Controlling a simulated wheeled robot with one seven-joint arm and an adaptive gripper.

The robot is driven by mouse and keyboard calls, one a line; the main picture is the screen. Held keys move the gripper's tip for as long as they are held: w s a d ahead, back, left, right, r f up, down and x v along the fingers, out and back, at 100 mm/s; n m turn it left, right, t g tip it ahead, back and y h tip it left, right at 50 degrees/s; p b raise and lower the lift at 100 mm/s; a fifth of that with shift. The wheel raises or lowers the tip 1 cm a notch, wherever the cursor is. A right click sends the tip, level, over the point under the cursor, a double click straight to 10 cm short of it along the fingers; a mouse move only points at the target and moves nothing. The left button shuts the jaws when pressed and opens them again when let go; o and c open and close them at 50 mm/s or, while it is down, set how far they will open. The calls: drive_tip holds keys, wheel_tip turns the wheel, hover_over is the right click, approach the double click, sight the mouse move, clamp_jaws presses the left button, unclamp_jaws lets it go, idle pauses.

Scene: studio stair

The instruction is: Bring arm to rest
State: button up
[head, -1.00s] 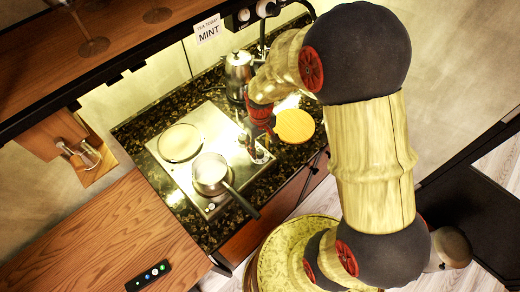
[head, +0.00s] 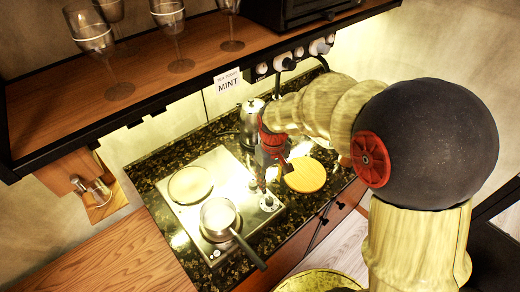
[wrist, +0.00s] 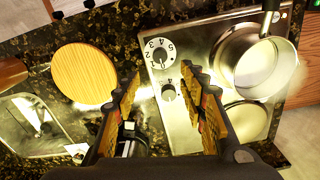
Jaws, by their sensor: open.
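My arm reaches in from the right of the head view over the dark stone counter. My gripper (head: 270,178) points down at the right edge of the steel cooktop. In the wrist view my gripper (wrist: 160,85) is open, with nothing between its fingers. A cooktop knob with numbers (wrist: 160,53) and a smaller knob (wrist: 168,92) show between and beyond the fingertips. I cannot tell whether a finger touches a knob.
A saucepan (head: 218,217) stands on the cooktop (head: 190,215), its handle toward the front. A round wooden board (head: 306,175) lies right of my gripper, a kettle (head: 250,122) behind it. A shelf with several glasses (head: 170,75) overhangs the back left.

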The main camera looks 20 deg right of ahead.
drive_tip(key=s+r+m+t+b, duration=0.2)
drive_tip(key=s+r+t+b, duration=0.3)
drive_tip(key=s+r+b, duration=0.3)
drive_tip(key=shift+s+a+r+t, duration=0.25)
drive_tip(key=shift+s+r, duration=1.7)
drive_tip(key=shift+s, duration=2.1)
